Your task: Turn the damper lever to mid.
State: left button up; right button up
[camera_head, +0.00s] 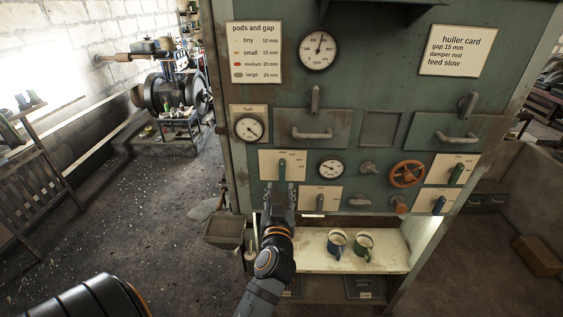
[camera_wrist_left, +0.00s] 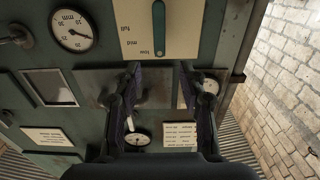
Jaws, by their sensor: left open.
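The damper lever (camera_head: 282,172) is a green lever on a cream plate (camera_head: 267,158) on the front of the green machine. In the left wrist view the lever (camera_wrist_left: 159,28) stands along the plate (camera_wrist_left: 190,12), which has upside-down labels that seem to read full, mid and low. I cannot tell surely which label the lever marks. My left gripper (camera_head: 280,194) is just below the lever in the head view. In the wrist view its open fingers (camera_wrist_left: 160,70) are apart, with the lever's near end roughly in line with the gap. Nothing is held. My right gripper is out of view.
A dial (camera_head: 331,168) and an orange handwheel (camera_head: 407,173) sit right of the lever. A grey lever (camera_head: 320,202), another green lever (camera_head: 456,173) and a blue lever (camera_head: 438,205) are on other plates. Two mugs (camera_head: 350,245) stand on the shelf below. A hopper (camera_head: 224,230) juts out at left.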

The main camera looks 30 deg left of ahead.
aim_at(282, 167)
pick_arm(q)
jog(key=p+x, duration=0.5)
jog(key=x, duration=0.5)
jog(key=shift+w+a+r, duration=0.15)
jog(key=shift+w, duration=0.05)
grip_shut()
